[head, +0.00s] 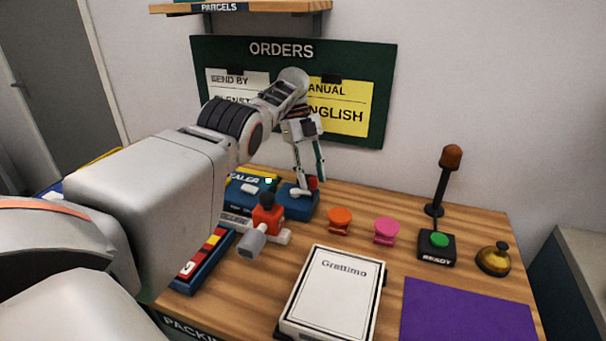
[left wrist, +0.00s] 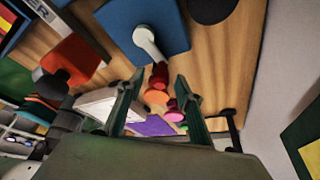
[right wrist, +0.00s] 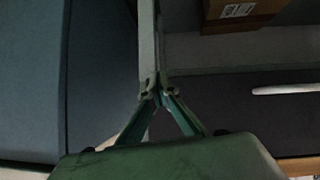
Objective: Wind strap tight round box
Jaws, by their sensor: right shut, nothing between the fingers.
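The white box (head: 335,290), lettered "Grattimo", lies flat on the wooden table in the head view. I cannot make out any strap on it. Behind it stands a blue machine (head: 298,208), its label partly hidden, with a white crank arm (head: 299,192) ending in a red knob (head: 313,183). My left gripper (head: 308,180) points down at this knob. In the left wrist view the crank (left wrist: 148,42) and red knob (left wrist: 158,74) show between the open fingertips, with gaps at both sides. My right gripper (right wrist: 159,82) is shut and empty, seen only in the right wrist view.
An orange spool-shaped piece (head: 340,217) and a pink one (head: 386,230) stand right of the machine. A red device with a grey handle (head: 267,215) is in front of it. A green button (head: 439,241), a bell (head: 493,259) and a purple sheet (head: 465,312) lie farther right.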

